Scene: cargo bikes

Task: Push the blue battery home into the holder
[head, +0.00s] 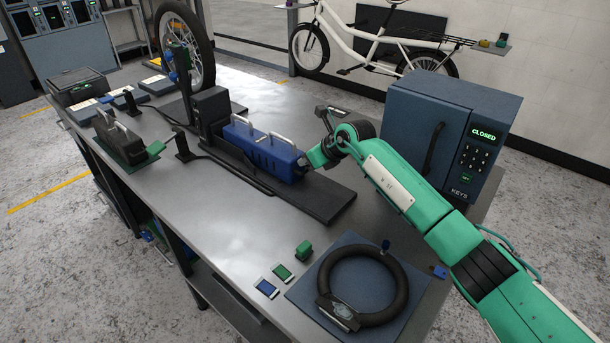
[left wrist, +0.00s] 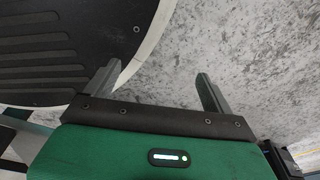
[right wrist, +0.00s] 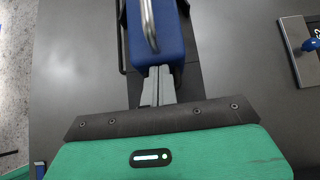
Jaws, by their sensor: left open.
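The blue battery (head: 270,152) lies lengthwise on the black rail of the holder (head: 325,197), with two silver handles on top. Its far end is close to the holder's upright black block (head: 209,110); I cannot tell whether a gap is left. My right gripper (head: 309,163) is at the battery's near end. In the right wrist view the right gripper's fingers (right wrist: 159,78) are together, tips at the end face of the battery (right wrist: 158,45), with nothing between them. In the left wrist view my left gripper (left wrist: 160,82) is open and empty above the floor, away from the battery.
A key safe (head: 450,125) reading CLOSED stands right of my right gripper. A dark ring-shaped lock (head: 398,290) lies on a blue mat at the front. A black battery (head: 118,140) sits at left. The bench between is mostly clear.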

